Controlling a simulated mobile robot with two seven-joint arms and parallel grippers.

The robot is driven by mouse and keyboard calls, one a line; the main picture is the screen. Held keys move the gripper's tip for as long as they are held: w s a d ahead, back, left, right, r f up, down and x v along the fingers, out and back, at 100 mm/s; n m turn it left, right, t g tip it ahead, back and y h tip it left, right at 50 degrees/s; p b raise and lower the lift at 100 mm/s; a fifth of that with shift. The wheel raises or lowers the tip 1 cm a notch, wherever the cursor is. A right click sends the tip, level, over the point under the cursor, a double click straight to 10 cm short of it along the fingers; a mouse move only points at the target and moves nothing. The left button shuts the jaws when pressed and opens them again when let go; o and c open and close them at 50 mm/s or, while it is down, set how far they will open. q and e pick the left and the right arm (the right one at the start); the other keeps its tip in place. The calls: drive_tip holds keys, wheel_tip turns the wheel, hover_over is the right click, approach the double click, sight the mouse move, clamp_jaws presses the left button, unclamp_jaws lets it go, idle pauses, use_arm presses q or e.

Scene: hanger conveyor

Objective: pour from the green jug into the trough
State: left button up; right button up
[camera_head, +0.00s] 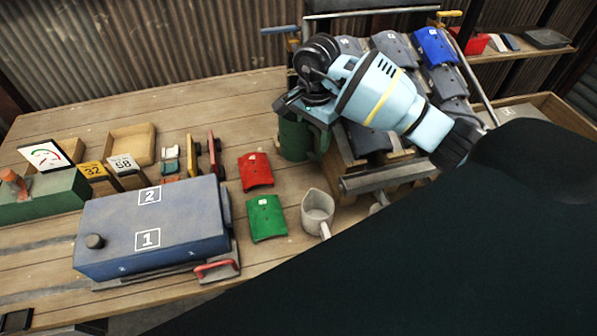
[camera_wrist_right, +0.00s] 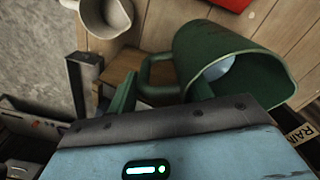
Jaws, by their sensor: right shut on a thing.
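The green jug (camera_head: 293,140) is below my right gripper (camera_head: 305,108) in the head view, left of the roof-like rack. In the right wrist view the jug (camera_wrist_right: 205,42) shows its open mouth, with something pale blue inside. My right gripper (camera_wrist_right: 162,92) is shut on the jug's handle (camera_wrist_right: 160,72). The gripper hides the jug's top in the head view, and I cannot tell whether its base touches the table. A long grey gutter-like piece (camera_head: 388,178), apparently the trough, runs along the rack's lower edge, right of the jug. My left gripper is not in view.
A pale cup (camera_head: 317,208) stands in front of the jug. Red (camera_head: 255,171) and green (camera_head: 266,217) curved tiles lie left of it. A blue box (camera_head: 150,228) stands further left. Grey tiles and a blue tile (camera_head: 435,46) cover the rack.

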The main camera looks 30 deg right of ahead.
sight(312, 156)
drive_tip(key=shift+r, duration=0.1)
drive_tip(key=shift+f, duration=4.8)
drive_tip(key=shift+f, duration=0.25)
drive_tip(key=o, duration=1.4)
drive_tip(key=shift+a, duration=0.1)
drive_tip(key=r, duration=0.8)
drive_tip(key=shift+d, duration=0.25)
drive_tip(key=shift+f, duration=0.1)
